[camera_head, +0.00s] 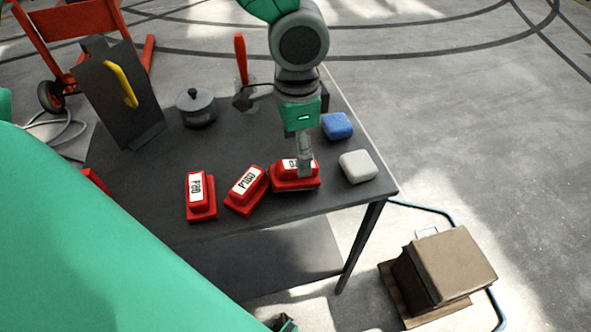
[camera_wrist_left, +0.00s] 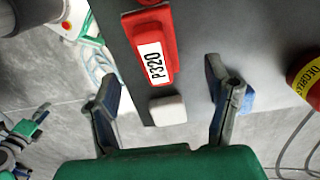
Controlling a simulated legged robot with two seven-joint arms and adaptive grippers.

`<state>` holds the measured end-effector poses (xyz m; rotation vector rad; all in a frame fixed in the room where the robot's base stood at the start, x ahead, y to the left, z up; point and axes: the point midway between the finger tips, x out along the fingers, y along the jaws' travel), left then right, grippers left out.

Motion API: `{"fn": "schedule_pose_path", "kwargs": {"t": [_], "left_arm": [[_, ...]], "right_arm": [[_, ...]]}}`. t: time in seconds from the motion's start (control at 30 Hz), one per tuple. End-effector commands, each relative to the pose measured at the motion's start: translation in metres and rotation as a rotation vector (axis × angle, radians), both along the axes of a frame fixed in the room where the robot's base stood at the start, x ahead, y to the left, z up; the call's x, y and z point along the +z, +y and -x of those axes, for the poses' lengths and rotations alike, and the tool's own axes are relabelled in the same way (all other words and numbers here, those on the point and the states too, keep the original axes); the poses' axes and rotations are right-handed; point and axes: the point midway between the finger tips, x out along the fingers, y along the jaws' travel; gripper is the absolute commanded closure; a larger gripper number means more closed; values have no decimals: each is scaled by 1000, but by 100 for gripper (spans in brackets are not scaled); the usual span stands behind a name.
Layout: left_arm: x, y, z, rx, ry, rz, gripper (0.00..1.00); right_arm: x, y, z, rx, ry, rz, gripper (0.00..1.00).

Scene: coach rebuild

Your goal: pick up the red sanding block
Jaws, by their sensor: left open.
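Three red sanding blocks with white labels lie on the dark table: P80 (camera_head: 202,208), P180 (camera_head: 244,203) and a third (camera_head: 296,182), partly hidden behind my left gripper (camera_head: 304,172). In the left wrist view the label on a red block (camera_wrist_left: 163,80) reads P320. In that view my left gripper (camera_wrist_left: 166,88) is open and empty, its fingers spread to either side. The P320 block lies below and beyond the fingertips, nearer the left finger. I cannot tell whether a finger touches it.
A white block (camera_head: 358,166) and a blue block (camera_head: 337,125) lie close right of the third red block. A lidded pot (camera_head: 196,110) and a red-handled tool (camera_head: 241,62) stand farther back. A red-and-yellow can (camera_wrist_left: 309,80) shows in the left wrist view.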

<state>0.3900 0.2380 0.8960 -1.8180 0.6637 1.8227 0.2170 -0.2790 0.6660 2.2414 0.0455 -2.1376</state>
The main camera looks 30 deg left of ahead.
Motion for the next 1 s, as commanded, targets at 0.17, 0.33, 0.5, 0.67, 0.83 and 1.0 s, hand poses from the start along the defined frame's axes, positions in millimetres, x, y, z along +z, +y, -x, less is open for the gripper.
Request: {"fn": "schedule_pose_path", "kwargs": {"t": [0.17,0.33,0.5,0.67,0.83,1.0], "left_arm": [[-12,-1,2,0,0,-1,28],[-39,2,5,0,3,0,28],[-57,3,5,-1,-1,-1,28],[-58,2,5,0,-2,1,28],[-58,2,5,0,-2,1,50],[-58,2,5,-1,-2,1,87]], "right_arm": [[-4,0,0,0,0,0,60],[-15,0,0,0,-1,0,60],[-20,0,0,0,-1,0,60],[-20,0,0,0,-1,0,60],[-20,0,0,0,-1,0,60],[-20,0,0,0,-1,0,60]]}}
